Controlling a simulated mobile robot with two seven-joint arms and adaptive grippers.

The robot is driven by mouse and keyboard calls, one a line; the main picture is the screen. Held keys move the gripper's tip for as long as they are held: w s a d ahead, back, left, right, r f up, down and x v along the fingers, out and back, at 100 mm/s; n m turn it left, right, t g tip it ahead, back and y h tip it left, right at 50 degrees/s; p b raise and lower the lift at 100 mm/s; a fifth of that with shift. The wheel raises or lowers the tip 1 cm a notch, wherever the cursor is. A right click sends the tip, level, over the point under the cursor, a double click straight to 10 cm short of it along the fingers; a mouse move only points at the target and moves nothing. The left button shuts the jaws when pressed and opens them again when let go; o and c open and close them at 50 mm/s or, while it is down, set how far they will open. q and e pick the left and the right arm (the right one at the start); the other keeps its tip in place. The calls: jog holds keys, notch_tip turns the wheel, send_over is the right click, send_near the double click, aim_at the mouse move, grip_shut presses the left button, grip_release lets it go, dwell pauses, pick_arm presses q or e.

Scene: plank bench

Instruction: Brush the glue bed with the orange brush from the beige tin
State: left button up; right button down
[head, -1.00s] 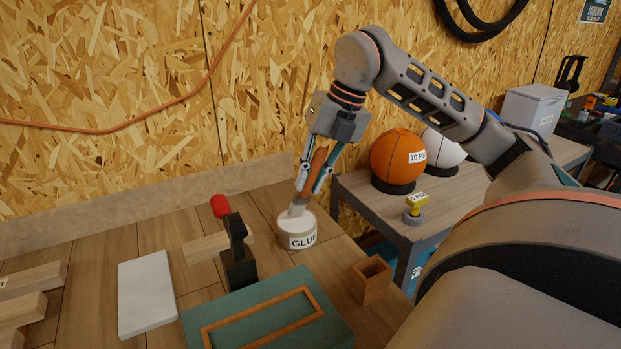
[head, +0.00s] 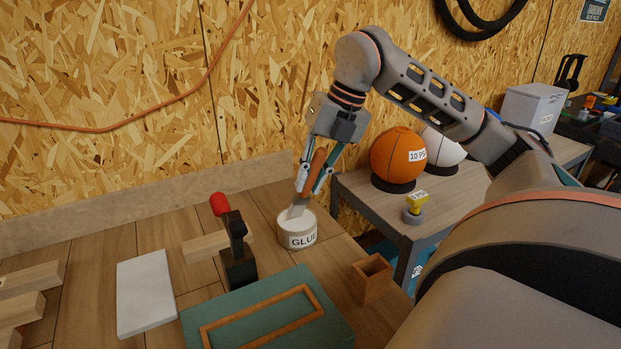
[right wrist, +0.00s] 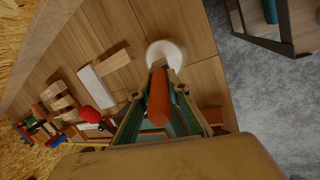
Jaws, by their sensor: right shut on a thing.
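My right gripper (head: 314,188) is shut on the brush's orange handle (head: 318,161), which is tilted. The brush's pale bristle end (head: 297,210) is at the open top of the beige tin (head: 297,238) marked GLUE; I cannot tell how deep it reaches. In the right wrist view, the orange handle (right wrist: 158,98) runs between the fingers toward the tin's white top (right wrist: 166,52). A green board (head: 232,302) with a thin wooden rectangular frame (head: 262,316) lies in front of the tin, apparently the glue bed. My left gripper is out of view.
A black clamp with a red handle (head: 219,204) stands left of the tin. A white slab (head: 145,293) and wooden blocks (head: 22,280) lie further left. A small open wooden box (head: 372,278) is near the bench's right edge. A side table holds an orange ball (head: 397,153).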

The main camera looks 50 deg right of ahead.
aim_at(312, 162)
jog(key=shift+f, duration=0.3)
dwell(0.4)
jog(key=shift+a+f, duration=0.1)
jog(key=shift+f, duration=0.05)
dwell(1.6)
notch_tip(312, 162, up, 2)
jog(key=shift+r+p, duration=0.1)
jog(key=shift+p, duration=0.95)
jog(key=shift+r+p, duration=0.3)
jog(key=shift+p, duration=0.05)
jog(key=shift+r+p, duration=0.8)
jog(key=shift+p, duration=0.1)
notch_tip(312, 162, up, 3)
jog(key=p, duration=0.3)
jog(key=shift+f, duration=0.1)
jog(key=shift+s, duration=0.1)
